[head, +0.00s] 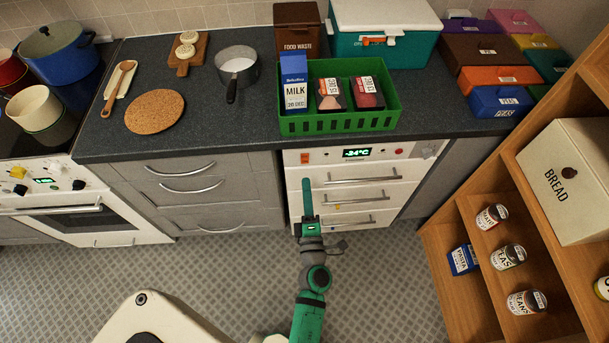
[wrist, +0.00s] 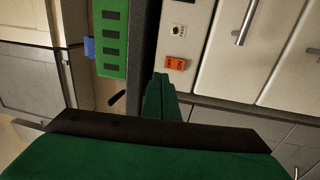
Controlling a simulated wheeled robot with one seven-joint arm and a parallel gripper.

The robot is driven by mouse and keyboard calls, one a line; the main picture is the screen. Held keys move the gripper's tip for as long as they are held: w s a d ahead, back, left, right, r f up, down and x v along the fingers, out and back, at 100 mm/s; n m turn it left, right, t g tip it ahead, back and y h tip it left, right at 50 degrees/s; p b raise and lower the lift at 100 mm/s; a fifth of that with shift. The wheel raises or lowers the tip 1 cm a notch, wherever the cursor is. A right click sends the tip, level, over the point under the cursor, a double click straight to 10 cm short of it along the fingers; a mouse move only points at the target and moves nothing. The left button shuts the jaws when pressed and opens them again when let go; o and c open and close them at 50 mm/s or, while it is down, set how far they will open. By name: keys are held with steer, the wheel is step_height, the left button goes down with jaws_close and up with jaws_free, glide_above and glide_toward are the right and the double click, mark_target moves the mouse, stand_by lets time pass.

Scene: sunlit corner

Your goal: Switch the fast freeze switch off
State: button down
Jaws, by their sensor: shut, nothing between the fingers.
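The freezer (head: 352,188) is white, with a control panel above its drawers. An orange-red switch (head: 305,157) sits at the panel's left end; I take it to be the fast freeze switch. It also shows in the wrist view (wrist: 176,62), with dark markings too small to read, so I cannot tell its position. My gripper (head: 307,182) is shut and empty, with green fingers just below the switch in the head view. In the wrist view, the fingertips (wrist: 161,78) lie close to the switch, beside its lower left; I cannot tell whether they touch it.
The panel has a temperature display (head: 357,153) reading -24°C and a knob (head: 428,150) at its right. The dark worktop (head: 195,115) overhangs above, bearing a green crate (head: 345,124). Drawer handles (head: 361,179) project below. A wooden shelf (head: 470,225) stands at right.

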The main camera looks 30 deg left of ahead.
steer(key=shift+s+d+r, duration=0.2)
steer(key=shift+s+d, duration=0.6)
steer(key=shift+s, duration=0.3)
steer(key=shift+s+d+r, duration=0.15)
steer(key=shift+s+d, duration=0.65)
steer(key=shift+s, duration=0.25)
steer(key=s+d+r+m+h, duration=0.2)
steer(key=s+d+m+h, duration=0.3)
steer(key=s+d+m, duration=0.5)
steer(key=s+d+r+m+h, duration=0.2)
steer(key=s+d+m+h, duration=0.4)
steer(key=s+d+m, duration=0.3)
steer(key=s+m, duration=0.3)
steer(key=m, duration=0.3)
steer(key=shift+s+d+r, duration=0.15)
steer(key=shift+d+r, duration=0.05)
steer(key=shift+d, duration=0.15)
